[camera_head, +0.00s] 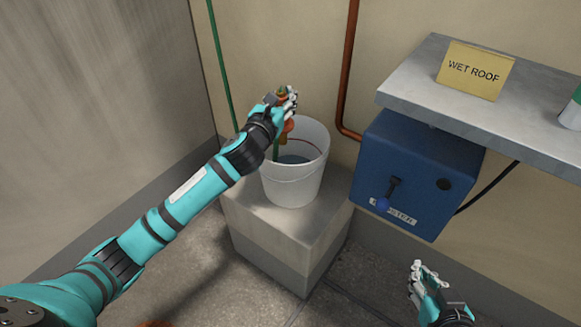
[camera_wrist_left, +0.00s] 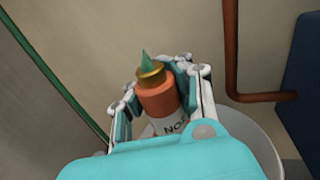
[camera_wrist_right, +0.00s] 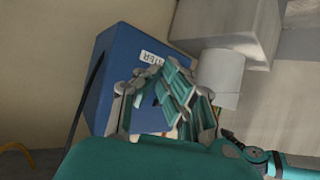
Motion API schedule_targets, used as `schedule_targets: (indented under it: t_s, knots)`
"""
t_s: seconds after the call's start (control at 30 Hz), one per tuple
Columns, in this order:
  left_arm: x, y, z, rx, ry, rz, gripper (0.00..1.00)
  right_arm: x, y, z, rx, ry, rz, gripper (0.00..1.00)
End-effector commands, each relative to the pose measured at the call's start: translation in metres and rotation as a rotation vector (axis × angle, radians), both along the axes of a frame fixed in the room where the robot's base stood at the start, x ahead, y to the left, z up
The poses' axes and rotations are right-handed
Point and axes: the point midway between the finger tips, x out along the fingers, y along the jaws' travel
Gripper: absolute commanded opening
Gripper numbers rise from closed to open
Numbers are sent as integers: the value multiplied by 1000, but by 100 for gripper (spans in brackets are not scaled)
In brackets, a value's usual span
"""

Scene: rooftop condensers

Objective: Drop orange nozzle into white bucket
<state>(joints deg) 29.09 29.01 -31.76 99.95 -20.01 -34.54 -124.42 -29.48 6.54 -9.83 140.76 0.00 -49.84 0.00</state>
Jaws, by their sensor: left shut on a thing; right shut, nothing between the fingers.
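The orange nozzle (camera_wrist_left: 157,100) has a brass collar, a green tip and a white label. My left gripper (camera_wrist_left: 158,80) is shut around it. In the head view the left gripper (camera_head: 285,97) holds the nozzle (camera_head: 288,125) over the far rim area of the white bucket (camera_head: 292,188). The fingers hide part of the nozzle. The bucket stands upright with a dark bluish surface inside; it also shows in the right wrist view (camera_wrist_right: 222,70). My right gripper (camera_head: 426,272) is shut and empty, low at the right, apart from the bucket.
The bucket stands on a concrete block (camera_head: 270,240). A blue box (camera_head: 415,165) with a lever hangs right of it, under a grey shelf (camera_head: 400,92) with a yellow "WET ROOF" sign (camera_head: 474,70). A copper pipe (camera_head: 347,75) and a green line (camera_head: 221,60) run down the wall behind.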

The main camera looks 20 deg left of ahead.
Motion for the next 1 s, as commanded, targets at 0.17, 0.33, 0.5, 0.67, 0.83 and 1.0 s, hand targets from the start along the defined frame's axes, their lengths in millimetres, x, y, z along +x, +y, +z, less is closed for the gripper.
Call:
schedule_targets:
  t_s: [0.17,0.33,0.5,0.67,0.83,1.0]
  knots:
    - [0,0,-6,-1,-2,0,0,15,8,21,34,-141,10,0]
    - [0,0,-9,-2,-2,0,0,24,13,41,62,-261,18,0]
    - [0,0,-11,-2,-2,0,0,29,16,56,83,-343,23,0]
    - [0,0,-12,-1,-2,0,0,30,17,63,91,-378,25,0]
    - [0,0,-12,-1,-2,0,0,31,18,65,93,-385,26,0]
    - [0,0,-12,-1,-2,0,12,31,18,65,92,-384,25,0]
